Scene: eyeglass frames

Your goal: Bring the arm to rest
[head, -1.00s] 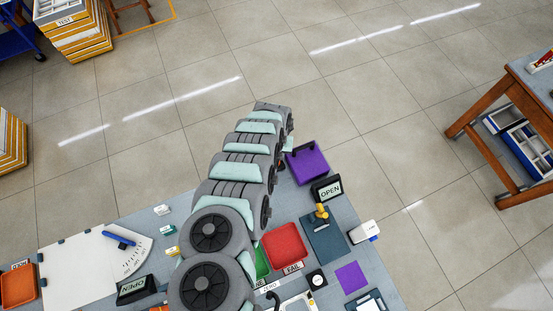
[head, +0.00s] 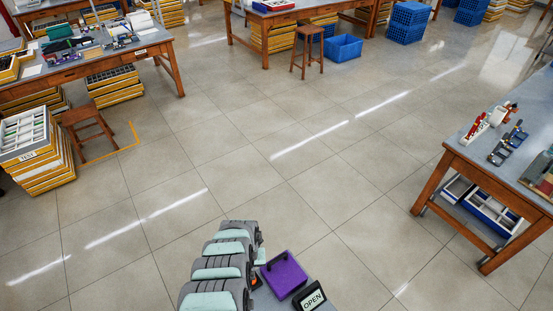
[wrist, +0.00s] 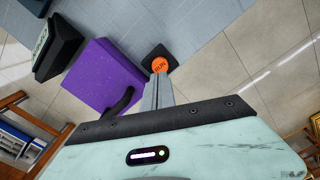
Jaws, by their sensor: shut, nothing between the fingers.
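My arm (head: 218,275) shows at the bottom of the head view as grey and mint links; its gripper end is hidden there. In the wrist view my gripper (wrist: 160,80) is shut and empty, its slim grey fingers side by side. The fingertips overlap the lower edge of an orange button marked RUN (wrist: 159,65) on a black base. I cannot tell whether they touch it.
A purple box (head: 283,274) stands beside my arm, also left of the fingers in the wrist view (wrist: 97,72). A black OPEN sign (head: 311,298) is next to it. A wooden table (head: 447,183) stands at right. Open floor lies between.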

